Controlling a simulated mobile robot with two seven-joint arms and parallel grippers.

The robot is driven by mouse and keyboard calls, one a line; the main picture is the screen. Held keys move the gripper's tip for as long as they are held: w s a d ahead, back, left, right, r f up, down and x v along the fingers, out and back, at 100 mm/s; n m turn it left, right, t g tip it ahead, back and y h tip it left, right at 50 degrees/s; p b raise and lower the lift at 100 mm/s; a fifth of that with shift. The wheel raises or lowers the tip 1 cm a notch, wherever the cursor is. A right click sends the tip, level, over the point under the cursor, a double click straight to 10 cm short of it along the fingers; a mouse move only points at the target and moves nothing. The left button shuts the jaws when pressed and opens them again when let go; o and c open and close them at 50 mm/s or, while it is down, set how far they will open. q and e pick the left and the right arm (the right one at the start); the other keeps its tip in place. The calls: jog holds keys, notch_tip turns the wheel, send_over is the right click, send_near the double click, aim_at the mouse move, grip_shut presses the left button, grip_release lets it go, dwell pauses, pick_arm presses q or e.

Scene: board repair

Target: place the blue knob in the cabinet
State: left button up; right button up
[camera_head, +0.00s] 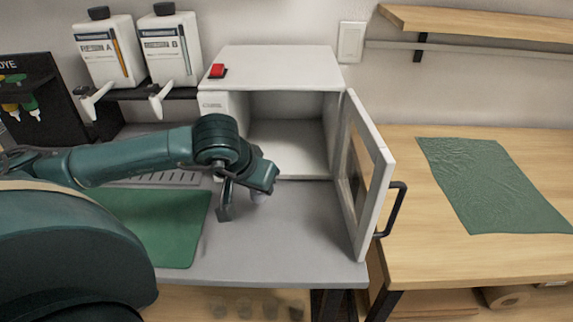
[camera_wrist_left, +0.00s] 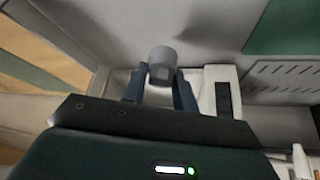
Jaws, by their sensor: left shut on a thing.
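A small knob (camera_head: 259,197) shows at my left gripper (camera_head: 245,198) in the head view, just outside the open front of the white cabinet (camera_head: 275,64). In the left wrist view the knob (camera_wrist_left: 162,64) looks grey rather than blue and sits between the two fingers of my left gripper (camera_wrist_left: 160,83), which is shut on it. The cabinet door (camera_head: 366,175) stands open to the right, and the visible part of the inside looks empty. My left arm hides part of the cabinet's lower left front. My right gripper is not in view.
A green mat (camera_head: 160,230) lies left on the grey worktop (camera_head: 290,250). Two white bottles (camera_head: 108,55) stand on a shelf at the back left. The door's black handle (camera_head: 393,208) sticks out rightward. A green sheet (camera_head: 490,183) lies on the wooden table (camera_head: 430,255).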

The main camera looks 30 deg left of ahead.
pick_arm(q)
jog(key=shift+s+a+f+b, duration=0.25)
jog(key=shift+a+f+b, duration=0.15)
jog(key=shift+f, duration=0.25)
jog(key=shift+s+a+f+b, duration=0.25)
jog(key=shift+a+f+b, duration=0.15)
jog(key=shift+f, duration=0.2)
jog(key=shift+w+a, duration=0.1)
jog(key=shift+w, duration=0.05)
jog(key=p, duration=0.1)
send_near(288, 158)
jog(key=f, duration=0.2)
jog(key=shift+s+f, duration=0.4)
jog(key=w, duration=0.3)
jog(key=shift+w+a, duration=0.15)
jog(key=shift+w, duration=0.15)
jog(key=shift+f, duration=0.75)
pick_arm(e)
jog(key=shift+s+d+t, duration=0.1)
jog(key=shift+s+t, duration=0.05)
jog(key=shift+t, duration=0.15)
pick_arm(q)
jog(key=shift+f, duration=0.15)
jog(key=o, duration=0.9)
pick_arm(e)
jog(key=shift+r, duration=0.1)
